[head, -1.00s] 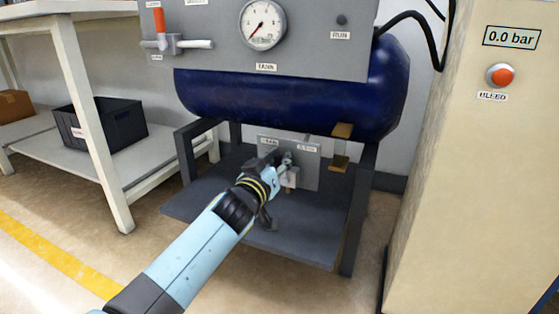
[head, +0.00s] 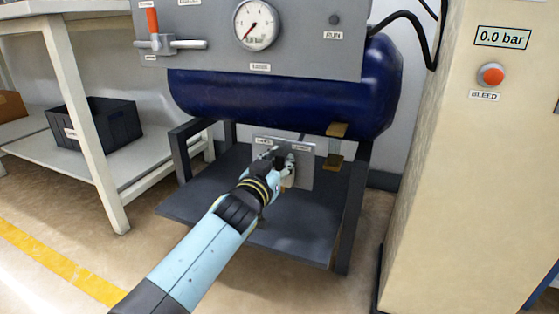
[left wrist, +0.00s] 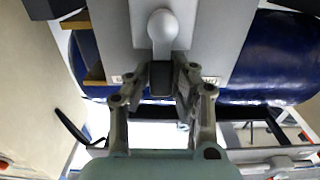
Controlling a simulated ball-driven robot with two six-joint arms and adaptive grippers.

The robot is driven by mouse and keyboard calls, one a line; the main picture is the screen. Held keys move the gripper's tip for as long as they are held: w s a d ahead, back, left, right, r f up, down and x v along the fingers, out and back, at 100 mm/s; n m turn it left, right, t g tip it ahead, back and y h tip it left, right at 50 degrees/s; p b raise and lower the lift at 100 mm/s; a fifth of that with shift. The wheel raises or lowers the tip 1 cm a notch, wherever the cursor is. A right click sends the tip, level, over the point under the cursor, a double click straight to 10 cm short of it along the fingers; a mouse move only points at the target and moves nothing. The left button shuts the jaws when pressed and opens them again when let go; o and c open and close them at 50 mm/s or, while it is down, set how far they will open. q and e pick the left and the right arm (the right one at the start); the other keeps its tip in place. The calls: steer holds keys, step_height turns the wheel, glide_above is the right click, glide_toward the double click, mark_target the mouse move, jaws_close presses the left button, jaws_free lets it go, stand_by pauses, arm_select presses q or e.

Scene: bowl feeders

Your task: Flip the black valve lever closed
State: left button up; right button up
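The black valve lever (left wrist: 161,80) sits between the fingers of my left gripper (head: 277,160) in the left wrist view. The valve is mounted on a grey plate (head: 303,178) under the blue tank (head: 285,100). In the head view my gripper and wrist hide much of the valve and lever. My right gripper is in neither view.
Above the tank is a grey panel with a gauge (head: 256,24) and an orange-handled valve (head: 153,22). A dark shelf (head: 270,228) and frame legs surround the plate. A beige cabinet (head: 455,180) with a BLEED button stands right. A bench with a black bin (head: 95,124) stands left.

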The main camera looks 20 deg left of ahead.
arm_select(q)
steer(key=o, duration=0.4)
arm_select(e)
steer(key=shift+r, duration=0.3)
arm_select(q)
steer(key=shift+s, duration=0.35)
steer(key=s, duration=1.1)
steer(key=shift+s+a, duration=0.2)
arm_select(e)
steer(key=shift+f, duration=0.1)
